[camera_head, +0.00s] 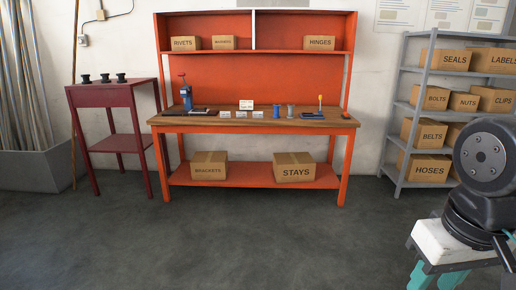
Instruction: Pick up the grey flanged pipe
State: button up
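The grey flanged pipe (291,111) appears to be the small grey spool-shaped piece standing upright on the wooden top of the orange workbench (255,122), right of centre. A similar blue flanged piece (277,111) stands just to its left, with a narrow gap. My gripper is out of view; only dark links of my arm show at the right edge, well apart from the bench.
A blue press-like tool (186,94) and small white boxes (256,114) share the benchtop. A dark red side table (112,95) with black spool-shaped pieces stands left. Grey shelving (392,125) with cartons stands right. The floor before the bench is clear.

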aim_at(291, 111)
jog(key=u, duration=0.2)
jog(key=i, duration=1.8)
jog(key=z, duration=0.2)
jog(key=i, duration=1.95)
jog(key=z, duration=0.85)
jog(key=i, duration=1)
jog(key=z, duration=0.35)
